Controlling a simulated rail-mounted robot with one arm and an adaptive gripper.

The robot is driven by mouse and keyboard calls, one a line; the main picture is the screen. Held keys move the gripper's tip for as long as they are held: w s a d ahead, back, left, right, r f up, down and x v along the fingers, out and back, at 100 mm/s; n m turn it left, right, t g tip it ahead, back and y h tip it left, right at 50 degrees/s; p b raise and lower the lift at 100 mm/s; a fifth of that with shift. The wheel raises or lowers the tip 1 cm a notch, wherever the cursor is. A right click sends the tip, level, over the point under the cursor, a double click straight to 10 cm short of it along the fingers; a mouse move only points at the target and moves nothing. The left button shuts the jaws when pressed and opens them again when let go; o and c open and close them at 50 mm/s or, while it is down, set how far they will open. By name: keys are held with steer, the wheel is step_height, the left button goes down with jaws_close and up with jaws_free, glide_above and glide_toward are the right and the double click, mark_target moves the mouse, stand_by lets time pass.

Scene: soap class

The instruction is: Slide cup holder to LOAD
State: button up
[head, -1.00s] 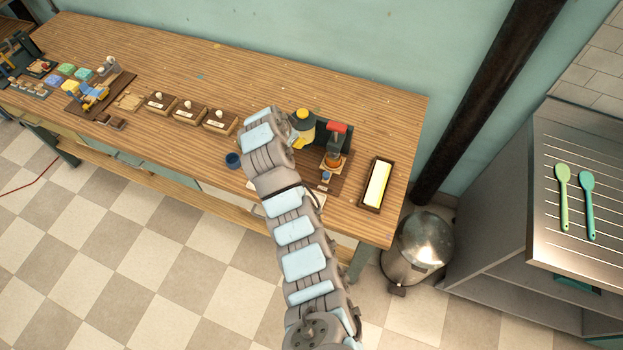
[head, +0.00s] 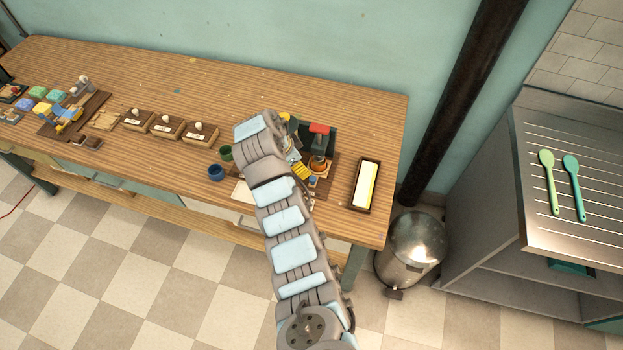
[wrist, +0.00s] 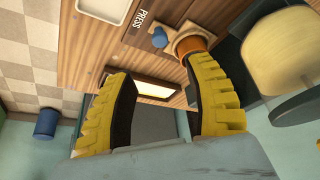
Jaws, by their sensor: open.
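My gripper (wrist: 165,95) has its two yellow fingers spread wide and empty in the wrist view. The right fingertip is close to a round orange-brown part (wrist: 190,43) with a blue knob (wrist: 160,38) beside it, on a wooden board marked PRESS (wrist: 135,22). This looks like the cup holder; I cannot tell whether the finger touches it. In the head view the press, with its red top (head: 320,128), stands on the board and the blue knob (head: 313,181) is at its front. My arm hides part of the board and most of the gripper. No LOAD mark is readable.
A dark tray with a yellow-white panel (head: 366,184) lies right of the press. A blue cup (head: 216,172) and green cup (head: 226,153) stand left of my arm. Wooden boxes (head: 167,125) are farther left. A cream round part (wrist: 285,50) is close to the right finger.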

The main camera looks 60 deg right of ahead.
mark_target(312, 179)
steer(key=shift+x, duration=5.65)
jaws_close()
